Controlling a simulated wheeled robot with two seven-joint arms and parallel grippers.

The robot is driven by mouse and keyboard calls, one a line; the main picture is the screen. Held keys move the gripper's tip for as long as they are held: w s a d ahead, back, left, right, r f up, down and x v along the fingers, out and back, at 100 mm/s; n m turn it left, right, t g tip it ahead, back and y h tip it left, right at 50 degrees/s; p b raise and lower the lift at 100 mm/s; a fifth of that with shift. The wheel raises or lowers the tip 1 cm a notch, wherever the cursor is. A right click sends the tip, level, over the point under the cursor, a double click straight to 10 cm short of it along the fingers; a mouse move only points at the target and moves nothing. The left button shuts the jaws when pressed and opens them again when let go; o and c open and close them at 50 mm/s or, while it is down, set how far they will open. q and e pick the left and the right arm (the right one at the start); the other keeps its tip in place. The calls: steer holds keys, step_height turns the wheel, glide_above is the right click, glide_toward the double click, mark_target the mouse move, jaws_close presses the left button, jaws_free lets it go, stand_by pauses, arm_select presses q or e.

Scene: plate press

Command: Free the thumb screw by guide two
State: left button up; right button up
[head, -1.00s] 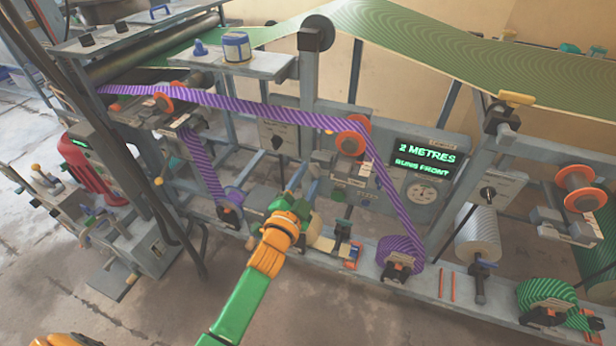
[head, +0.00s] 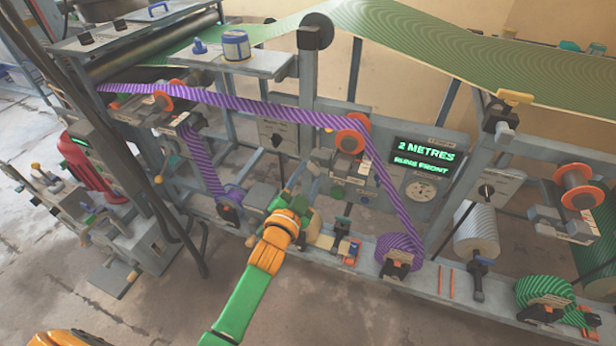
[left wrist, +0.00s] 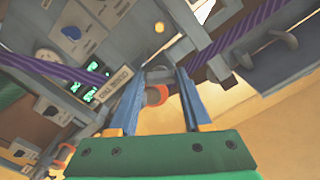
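Two orange-flanged guide rollers carry the purple striped web (head: 270,112) in the head view: a left one (head: 163,100) and a middle one (head: 352,134). I cannot read which is guide two, and I cannot pick out its thumb screw for sure. My left gripper is below and left of the middle roller in the head view, its fingers mostly hidden behind its wrist. In the left wrist view my left gripper (left wrist: 163,80) is open, nothing held. An orange ring (left wrist: 157,95) shows between its fingers, apparently beyond them. My right gripper is not in view.
A lit display (head: 424,157) reads "2 METRES RUNS FRONT", with a dial below. A purple roll (head: 400,252) and a green roll (head: 545,292) sit along the lower rail. A red machine (head: 92,168) stands left. Frame posts and the taut web crowd the space around my left gripper.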

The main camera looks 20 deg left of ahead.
arm_select(q)
steer(key=o, duration=0.4)
steer(key=shift+c, duration=0.2)
steer(key=s, duration=0.7)
steer(key=shift+a, duration=0.1)
